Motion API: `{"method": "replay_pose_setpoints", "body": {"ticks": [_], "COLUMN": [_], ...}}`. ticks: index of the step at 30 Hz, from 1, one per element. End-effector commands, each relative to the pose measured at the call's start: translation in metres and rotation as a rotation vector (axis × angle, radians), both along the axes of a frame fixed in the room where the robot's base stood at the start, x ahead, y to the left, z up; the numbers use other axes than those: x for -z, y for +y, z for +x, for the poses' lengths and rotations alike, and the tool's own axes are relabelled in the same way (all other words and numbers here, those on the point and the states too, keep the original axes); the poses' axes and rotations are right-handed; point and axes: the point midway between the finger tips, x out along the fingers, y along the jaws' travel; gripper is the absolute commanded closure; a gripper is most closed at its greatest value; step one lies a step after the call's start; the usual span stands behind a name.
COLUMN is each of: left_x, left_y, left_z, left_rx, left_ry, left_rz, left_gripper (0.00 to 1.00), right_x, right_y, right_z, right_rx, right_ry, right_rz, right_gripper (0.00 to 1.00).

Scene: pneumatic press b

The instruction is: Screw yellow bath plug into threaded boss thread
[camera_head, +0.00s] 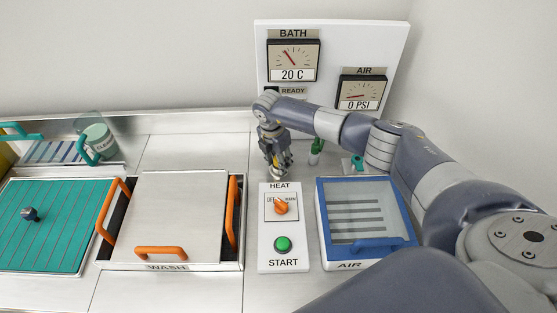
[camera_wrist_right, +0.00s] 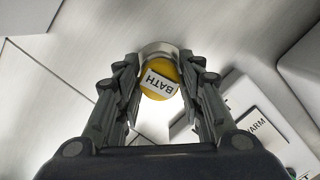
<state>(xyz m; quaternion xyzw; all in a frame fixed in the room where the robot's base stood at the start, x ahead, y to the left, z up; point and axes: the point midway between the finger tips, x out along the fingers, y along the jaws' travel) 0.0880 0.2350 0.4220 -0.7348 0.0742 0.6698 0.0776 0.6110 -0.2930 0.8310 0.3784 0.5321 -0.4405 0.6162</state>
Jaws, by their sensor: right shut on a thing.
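The yellow bath plug (camera_wrist_right: 160,88) shows in the right wrist view, with a white BATH label on its face. My right gripper (camera_wrist_right: 160,82) is shut on it, with one finger on each side. A round grey metal rim (camera_wrist_right: 158,48), apparently the threaded boss, shows just behind the plug. The thread is hidden, and I cannot tell how far the plug is engaged. My left gripper is not in view.
The heat panel (camera_head: 268,240) with an orange knob and green START button stands just in front. The blue-framed AIR box (camera_head: 324,220) is to its right, the WASH bin (camera_head: 240,255) to its left. A green-handled item (camera_head: 316,150) stands close right of my gripper.

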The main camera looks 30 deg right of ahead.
Motion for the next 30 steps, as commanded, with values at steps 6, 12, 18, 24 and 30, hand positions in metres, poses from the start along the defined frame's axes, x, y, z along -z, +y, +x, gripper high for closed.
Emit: {"method": "replay_pose_setpoints", "body": {"ticks": [6,12,18,24,30], "left_x": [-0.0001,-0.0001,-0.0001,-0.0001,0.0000], "left_y": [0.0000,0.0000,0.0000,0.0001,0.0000], "left_z": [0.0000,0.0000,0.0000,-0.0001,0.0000], "left_rx": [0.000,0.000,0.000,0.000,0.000], "left_ry": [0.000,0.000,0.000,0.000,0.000], "left_rz": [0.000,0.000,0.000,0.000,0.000], "left_gripper": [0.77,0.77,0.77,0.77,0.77], "right_x": [-0.0016,-0.0014,-0.0011,-0.0007,-0.0004], "right_y": [-0.0046,-0.0054,-0.0064,-0.0052,-0.0034], "right_z": [0.0022,0.0019,0.0014,0.0011,0.0009], "right_rx": [0.341,0.520,0.531,0.528,0.502], "right_ry": [-0.006,-0.007,-0.007,-0.005,-0.004], "right_rz": [-0.006,-0.008,-0.010,-0.008,-0.005], "right_gripper": [0.78,0.78,0.78,0.60,0.60]}}
